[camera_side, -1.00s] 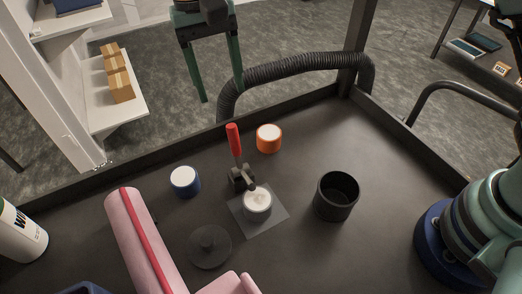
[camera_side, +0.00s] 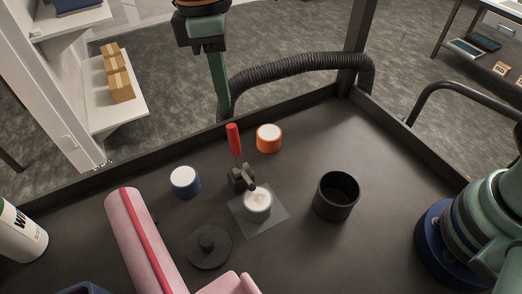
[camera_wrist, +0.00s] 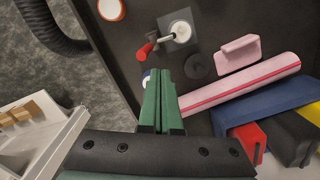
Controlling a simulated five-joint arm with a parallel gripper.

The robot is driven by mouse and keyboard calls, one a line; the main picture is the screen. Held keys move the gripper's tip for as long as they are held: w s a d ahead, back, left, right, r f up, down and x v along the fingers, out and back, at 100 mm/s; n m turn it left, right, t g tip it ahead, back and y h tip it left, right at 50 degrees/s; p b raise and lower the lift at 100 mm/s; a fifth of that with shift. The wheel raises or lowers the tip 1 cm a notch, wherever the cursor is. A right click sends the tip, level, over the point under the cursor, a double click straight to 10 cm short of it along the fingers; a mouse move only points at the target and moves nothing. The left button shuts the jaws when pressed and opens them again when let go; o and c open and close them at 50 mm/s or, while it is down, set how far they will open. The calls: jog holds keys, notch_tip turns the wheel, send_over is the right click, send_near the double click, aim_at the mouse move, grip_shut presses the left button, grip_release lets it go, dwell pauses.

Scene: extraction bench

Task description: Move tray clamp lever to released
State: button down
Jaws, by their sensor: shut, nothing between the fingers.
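The tray clamp (camera_side: 240,178) is a small dark toggle clamp on the bench. Its red lever (camera_side: 233,140) stands nearly upright, and its short arm reaches to the rim of a white-topped round container (camera_side: 258,202). That container sits on a square grey plate (camera_side: 270,222). In the wrist view, the red lever (camera_wrist: 144,51) lies beyond my fingertips. My gripper (camera_side: 222,112) is shut and empty, with its green fingers together. It hangs above and behind the clamp in the side view, apart from the lever. The fingers also show together in the wrist view (camera_wrist: 159,74).
An orange white-topped cup (camera_side: 268,138) and a blue one (camera_side: 185,182) flank the lever. A black open cup (camera_side: 337,196) stands right, a dark round lid (camera_side: 208,246) in front, and a pink padded piece (camera_side: 140,240) at left. A dark rim (camera_side: 130,163) edges the bench.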

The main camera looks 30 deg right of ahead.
jog(key=s+n, duration=0.5)
jog(key=n, duration=1.6)
jog(key=shift+w+d+f, duration=0.2)
jog(key=shift+w+f, duration=0.5)
jog(key=shift+f, duration=1.1)
jog(key=shift+w+d+f, duration=0.15)
jog(key=shift+w+f, duration=0.6)
jog(key=shift+f, duration=1)
jog(key=shift+w+d+f, duration=0.2)
jog(key=shift+w+f, duration=0.5)
jog(key=shift+f, duration=1.1)
